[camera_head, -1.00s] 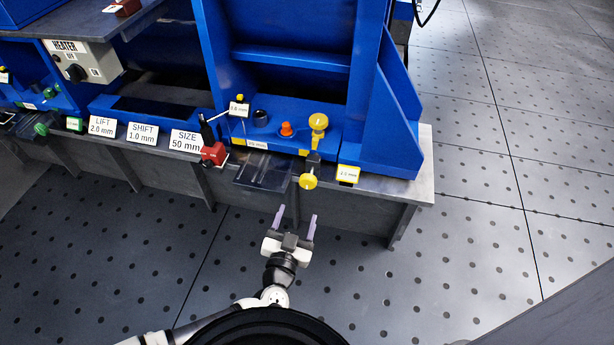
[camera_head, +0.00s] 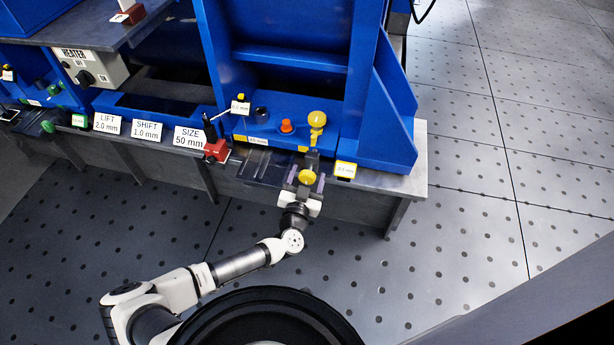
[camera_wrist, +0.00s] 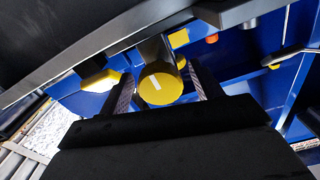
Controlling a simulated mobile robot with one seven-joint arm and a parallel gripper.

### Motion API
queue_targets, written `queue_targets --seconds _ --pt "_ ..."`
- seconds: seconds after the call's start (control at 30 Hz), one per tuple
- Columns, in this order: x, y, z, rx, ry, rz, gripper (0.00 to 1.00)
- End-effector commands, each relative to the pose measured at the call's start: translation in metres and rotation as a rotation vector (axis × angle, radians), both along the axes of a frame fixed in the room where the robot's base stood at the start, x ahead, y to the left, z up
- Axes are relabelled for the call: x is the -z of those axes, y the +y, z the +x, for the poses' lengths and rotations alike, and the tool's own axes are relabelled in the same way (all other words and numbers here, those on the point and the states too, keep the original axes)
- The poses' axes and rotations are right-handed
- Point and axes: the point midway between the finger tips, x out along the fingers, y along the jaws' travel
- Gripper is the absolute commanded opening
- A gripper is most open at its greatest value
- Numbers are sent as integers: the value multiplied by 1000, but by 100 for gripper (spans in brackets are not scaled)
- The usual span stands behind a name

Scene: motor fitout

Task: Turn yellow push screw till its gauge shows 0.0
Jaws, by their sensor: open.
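The yellow push screw (camera_head: 306,177) has a round knob at the front edge of the bench, below a taller yellow knob. In the wrist view its yellow face (camera_wrist: 160,86) carries a white line mark. My gripper (camera_head: 305,184) is open, with one finger on each side of the knob. In the wrist view both fingers (camera_wrist: 160,92) flank the knob with small gaps. A yellow-framed gauge (camera_head: 345,170) sits just right of the screw on the bench edge. Its digits are too small to read surely.
A tall yellow knob (camera_head: 317,120) and an orange cap (camera_head: 286,126) stand on the blue base behind. The floor in front is clear.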

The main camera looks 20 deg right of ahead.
Motion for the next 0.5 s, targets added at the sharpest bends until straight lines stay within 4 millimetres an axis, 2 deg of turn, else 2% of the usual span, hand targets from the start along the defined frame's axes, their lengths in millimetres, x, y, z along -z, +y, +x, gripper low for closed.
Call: queue_targets --seconds 0.13,0.43,0.5 --pt "0 0 0 0 0 0 62" --pt "0 0 0 0 0 0 23" --pt "0 0 0 0 0 0 20"
